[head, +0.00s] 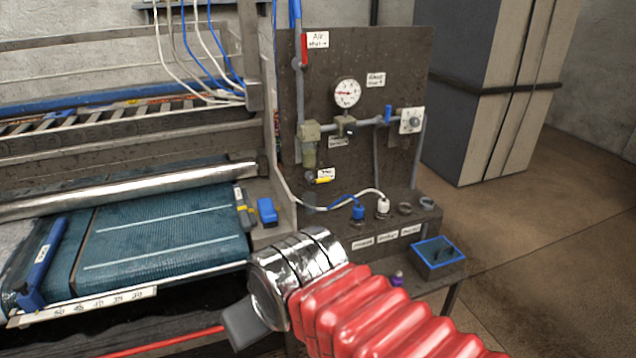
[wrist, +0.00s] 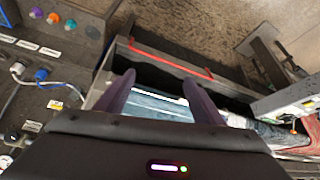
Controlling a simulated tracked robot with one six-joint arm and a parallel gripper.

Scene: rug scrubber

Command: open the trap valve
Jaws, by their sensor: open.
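The trap valve (head: 323,181) is a small fitting with a yellow lever, low on the dark panel, under the olive filter bowl (head: 309,155). Its lever lies about level, pointing right, below a small white label. A small yellow and white part in the wrist view (wrist: 55,104) may be this valve or its label; I cannot tell. My gripper (wrist: 158,78) is open and empty, with two dark fingers apart over the teal belt area. In the head view my gripper (head: 250,324) is low, in front of the panel and well apart from the valve; its fingertips are mostly hidden.
The panel carries a red-handled air valve (head: 304,48), a gauge (head: 347,93) and a blue handle (head: 388,113). Blue (head: 358,211) and white (head: 383,205) plugs with cables stand on the ledge below. A blue-rimmed box (head: 438,256) sits right. The teal belt (head: 165,225) lies left.

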